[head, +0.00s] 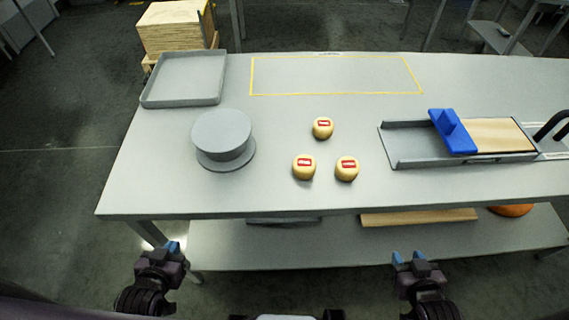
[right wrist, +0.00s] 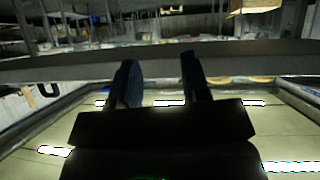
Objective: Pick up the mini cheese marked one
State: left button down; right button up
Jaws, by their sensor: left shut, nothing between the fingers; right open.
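Three small round yellow mini cheeses with red and white labels stand on the grey table: one at the back (head: 323,128), one at the front left (head: 304,167) and one at the front right (head: 347,169). The label marks are too small to read, so I cannot tell which is marked one. My left gripper (head: 172,247) is shut and empty, in front of the table's front left edge. My right gripper (head: 410,258) is open and empty, in front of the table's front edge; its two fingers also show in the right wrist view (right wrist: 160,82). Both are well apart from the cheeses.
A grey round stand (head: 222,136) is left of the cheeses. A grey tray (head: 185,79) lies at the back left. A cutting fixture with a blue block (head: 452,132) is at the right. A lower shelf (head: 340,249) runs under the tabletop (head: 280,195). The yellow-outlined area is clear.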

aim_at(303, 166)
jog(key=j, duration=1.45)
jog(key=i, duration=0.05)
